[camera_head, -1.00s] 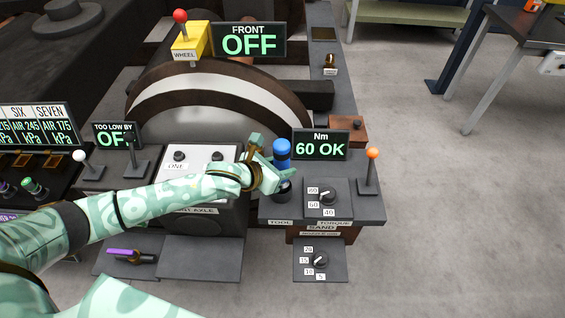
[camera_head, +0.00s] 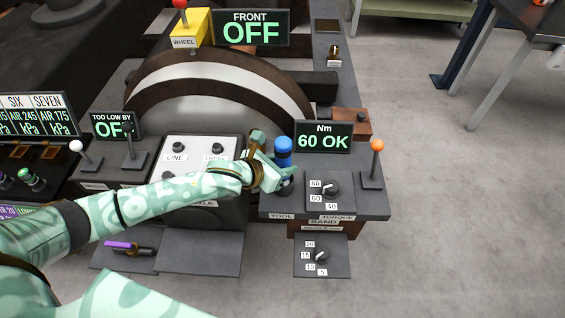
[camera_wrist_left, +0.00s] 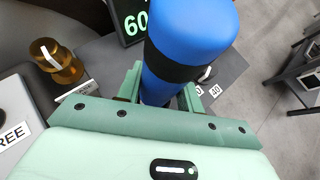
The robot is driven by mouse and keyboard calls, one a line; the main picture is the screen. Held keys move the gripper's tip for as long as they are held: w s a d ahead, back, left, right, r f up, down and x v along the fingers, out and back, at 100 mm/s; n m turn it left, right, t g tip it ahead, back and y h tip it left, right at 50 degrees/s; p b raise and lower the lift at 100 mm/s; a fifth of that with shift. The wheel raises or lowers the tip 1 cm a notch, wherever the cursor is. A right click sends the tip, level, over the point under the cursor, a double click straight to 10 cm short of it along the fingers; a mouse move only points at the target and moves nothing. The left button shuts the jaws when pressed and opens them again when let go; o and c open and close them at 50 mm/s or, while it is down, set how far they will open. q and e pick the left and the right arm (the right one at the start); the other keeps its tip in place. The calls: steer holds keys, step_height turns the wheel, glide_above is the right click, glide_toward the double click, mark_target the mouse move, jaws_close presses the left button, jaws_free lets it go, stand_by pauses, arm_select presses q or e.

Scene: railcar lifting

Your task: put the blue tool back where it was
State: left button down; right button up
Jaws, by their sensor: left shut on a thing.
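The blue tool (camera_head: 283,146) is an upright blue cylinder with a black band. It stands at the dark plate labelled TOOL (camera_head: 281,215), left of the torque dial. My left gripper (camera_head: 276,176) is shut around the tool's lower part. In the left wrist view the tool (camera_wrist_left: 195,35) rises between the two green fingers (camera_wrist_left: 160,95). The tool's foot is hidden by my fingers, so I cannot tell whether it touches the plate. My right gripper is not in view.
A screen reading 60 OK (camera_head: 323,138) stands just behind the tool. The torque dial (camera_head: 330,188) and an orange-topped lever (camera_head: 376,150) are to its right. The ONE panel (camera_head: 203,150) is to its left. Open floor (camera_head: 460,220) lies further right.

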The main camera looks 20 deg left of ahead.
arm_select(q)
steer(key=shift+f, duration=0.25)
steer(key=c, duration=0.8)
jaws_free()
steer(key=shift+c, duration=0.2)
steer(key=shift+f, duration=0.1)
